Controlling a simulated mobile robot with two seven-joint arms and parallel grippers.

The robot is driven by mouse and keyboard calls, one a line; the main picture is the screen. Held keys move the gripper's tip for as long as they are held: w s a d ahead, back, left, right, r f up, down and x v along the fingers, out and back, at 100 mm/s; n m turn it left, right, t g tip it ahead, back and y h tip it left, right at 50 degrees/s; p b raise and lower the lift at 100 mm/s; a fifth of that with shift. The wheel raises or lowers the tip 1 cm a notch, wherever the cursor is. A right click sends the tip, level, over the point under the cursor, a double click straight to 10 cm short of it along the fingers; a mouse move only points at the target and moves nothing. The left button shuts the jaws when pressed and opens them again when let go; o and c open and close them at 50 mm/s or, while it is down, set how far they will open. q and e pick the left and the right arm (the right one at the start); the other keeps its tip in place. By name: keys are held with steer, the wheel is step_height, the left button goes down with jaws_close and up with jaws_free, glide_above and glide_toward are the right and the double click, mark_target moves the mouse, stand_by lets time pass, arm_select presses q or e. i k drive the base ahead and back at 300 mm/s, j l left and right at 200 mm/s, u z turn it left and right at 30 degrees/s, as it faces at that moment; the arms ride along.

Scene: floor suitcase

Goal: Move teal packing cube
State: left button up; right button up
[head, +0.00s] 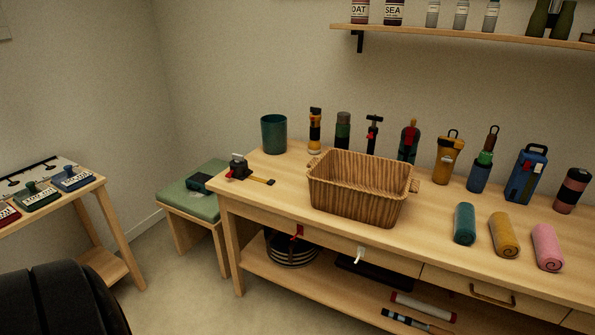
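I cannot make out a teal packing cube for certain. A small dark teal item (200,183) lies on the green cushion of the low stool (190,203); I cannot tell what it is. Other teal things are an upright cylinder (274,134) at the back left of the wooden bench and a rolled cloth (465,224) at its right. Neither of my grippers is in view.
The wooden bench (280,192) carries a wicker basket (360,190), a tape measure (239,168), several bottles and rolled cloths. A side table (88,190) stands left. Floor (180,285) shows between them. A black ribbed shape fills the lower left corner.

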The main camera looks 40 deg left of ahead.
mark_target(196, 181)
steer(key=u, duration=2.1)
steer(key=i+j, duration=0.15)
steer(key=i, duration=0.5)
steer(key=i+j, duration=0.2)
steer(key=i, duration=0.45)
steer(key=u, duration=0.05)
